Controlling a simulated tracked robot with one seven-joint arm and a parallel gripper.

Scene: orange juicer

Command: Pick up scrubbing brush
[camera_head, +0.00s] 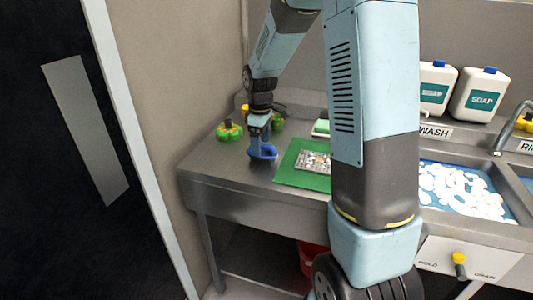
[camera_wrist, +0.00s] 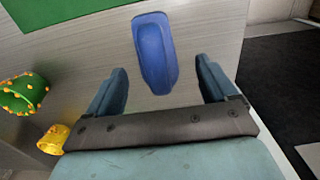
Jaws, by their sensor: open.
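The scrubbing brush is most likely the blue oblong item (camera_wrist: 153,50) lying on the metal counter, blue side up; any bristles are hidden. It also shows in the head view (camera_head: 263,153), at the counter's left part. My gripper (camera_wrist: 162,75) is open and empty. In the wrist view its two fingers stand to the left and right of the blue item's near end, apart from it. In the head view my gripper (camera_head: 259,130) points down right above it, partly covering it.
Right of the brush is a green mat (camera_head: 284,175) with a greyish patterned item (camera_head: 314,161). Green knobbly things (camera_head: 229,132) stand close behind. A sink with white dishes (camera_head: 460,192) and soap jugs (camera_head: 482,95) are further right. The counter's front left is bare.

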